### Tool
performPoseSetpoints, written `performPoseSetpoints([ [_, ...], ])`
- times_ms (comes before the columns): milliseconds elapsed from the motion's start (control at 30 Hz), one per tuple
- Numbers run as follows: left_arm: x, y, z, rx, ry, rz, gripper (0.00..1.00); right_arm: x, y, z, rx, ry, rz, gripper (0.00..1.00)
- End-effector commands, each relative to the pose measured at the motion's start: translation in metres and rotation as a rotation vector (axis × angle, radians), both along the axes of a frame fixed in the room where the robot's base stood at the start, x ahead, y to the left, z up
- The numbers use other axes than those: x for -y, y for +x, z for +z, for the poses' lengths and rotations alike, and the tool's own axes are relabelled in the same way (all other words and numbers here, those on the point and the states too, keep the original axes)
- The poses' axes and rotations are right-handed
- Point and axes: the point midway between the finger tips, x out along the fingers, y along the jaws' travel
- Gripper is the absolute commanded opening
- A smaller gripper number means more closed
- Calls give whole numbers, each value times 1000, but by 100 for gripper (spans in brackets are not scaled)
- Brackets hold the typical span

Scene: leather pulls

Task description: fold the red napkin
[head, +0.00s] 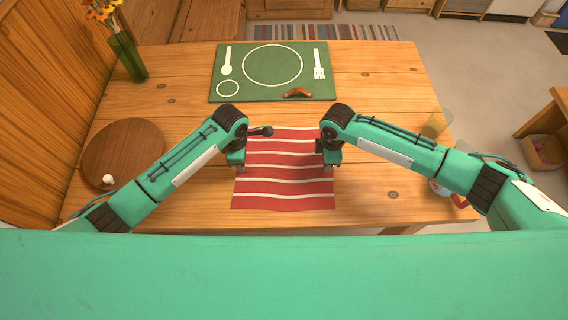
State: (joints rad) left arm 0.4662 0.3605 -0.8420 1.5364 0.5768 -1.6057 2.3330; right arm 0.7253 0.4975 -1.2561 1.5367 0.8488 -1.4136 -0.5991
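The red napkin (284,180) with white stripes lies flat and spread out on the wooden table, at its near middle. My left gripper (236,168) points down at the napkin's left edge. My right gripper (332,165) points down at its right edge. The arms' wrists cover parts of both side edges. The fingers are small and partly hidden, so I cannot tell whether either gripper is open or touches the cloth.
A green placemat (225,75) with printed cutlery lies behind the napkin, a brown curved object (297,92) on it. A dark object (262,131) sits at the napkin's far left corner. A round wooden board (122,150) is left; a glass (436,122) stands right. A flower vase (127,57) stands far left.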

Motion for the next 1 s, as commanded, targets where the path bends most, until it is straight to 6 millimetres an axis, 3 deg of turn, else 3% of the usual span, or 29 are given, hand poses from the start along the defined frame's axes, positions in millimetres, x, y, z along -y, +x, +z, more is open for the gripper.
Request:
performPoseSetpoints([
  [333,0,-1,-1,-1,1,0,1,0,0,0,-1,-1,0,1],
  [1000,0,-1,9,-1,1,0,0,0,0,9,-1,-1,0,0],
])
